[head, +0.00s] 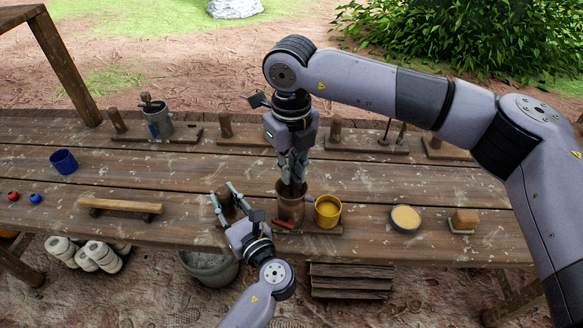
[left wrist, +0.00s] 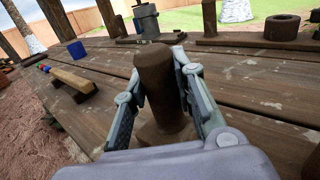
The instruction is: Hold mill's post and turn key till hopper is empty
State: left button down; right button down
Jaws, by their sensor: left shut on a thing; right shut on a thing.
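The mill's dark brown post (left wrist: 155,85) stands upright between the fingers of my left gripper (left wrist: 160,90) in the left wrist view. In the head view my left gripper (head: 229,196) reaches this post from the front, left of the hopper. The mill's brown hopper (head: 290,210) stands on the bench. My right gripper (head: 292,182) points straight down at the hopper's top, its fingers closed together over it. The key is hidden by the fingers, and the hopper's contents cannot be seen.
A yellow mug (head: 328,211) stands close right of the hopper, and a red piece (head: 283,223) lies in front. Further right are a bowl (head: 405,219) and a brown block (head: 466,219). A wooden bar (head: 120,207) and blue cup (head: 64,161) are left. Wooden stands line the back.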

jog(key=m, duration=0.3)
jog(key=shift+m, duration=2.2)
jog(key=c, duration=1.7)
grip_release()
jog(key=shift+o, duration=0.2)
notch_tip(320, 180, up, 12)
